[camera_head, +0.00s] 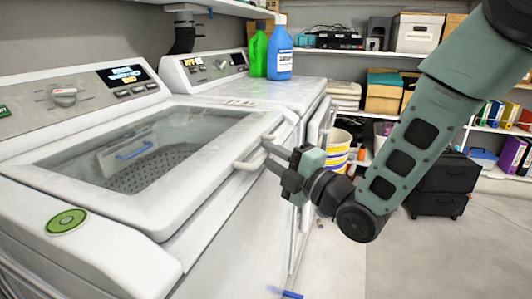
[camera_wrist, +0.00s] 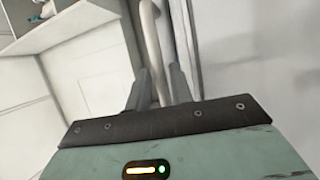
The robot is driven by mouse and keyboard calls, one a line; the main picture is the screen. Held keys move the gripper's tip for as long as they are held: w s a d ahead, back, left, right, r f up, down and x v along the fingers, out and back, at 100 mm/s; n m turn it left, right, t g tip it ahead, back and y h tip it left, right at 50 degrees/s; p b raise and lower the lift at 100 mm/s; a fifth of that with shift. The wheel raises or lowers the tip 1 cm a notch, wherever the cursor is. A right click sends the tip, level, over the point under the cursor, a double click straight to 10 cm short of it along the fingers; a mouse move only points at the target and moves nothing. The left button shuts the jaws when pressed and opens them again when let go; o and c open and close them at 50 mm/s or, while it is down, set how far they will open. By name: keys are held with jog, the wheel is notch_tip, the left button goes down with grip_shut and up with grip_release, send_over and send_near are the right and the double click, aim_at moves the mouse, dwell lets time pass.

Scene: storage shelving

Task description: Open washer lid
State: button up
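The washer in front has a white lid (camera_head: 205,193) with a large glass window, lying closed on the machine's top. The drum shows through the glass. A pale curved handle (camera_head: 247,164) stands out from the lid's right edge. My gripper (camera_head: 266,153) is at this handle, reaching in from the right, with its two fingers apart. In the wrist view, the handle bar (camera_wrist: 153,45) runs lengthwise between the two fingers (camera_wrist: 158,82). A finger on each side is close to the bar; contact is not clear.
A second machine (camera_head: 275,92) stands behind, with a green bottle (camera_head: 258,54) and a blue bottle (camera_head: 279,60) on top. A striped bucket (camera_head: 337,150) and loaded shelves are beyond. A dark drawer unit (camera_head: 440,187) stands at right. The floor (camera_head: 430,255) in front is mostly clear.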

jog(key=shift+x, duration=0.9)
grip_shut()
jog(key=shift+r, duration=0.1)
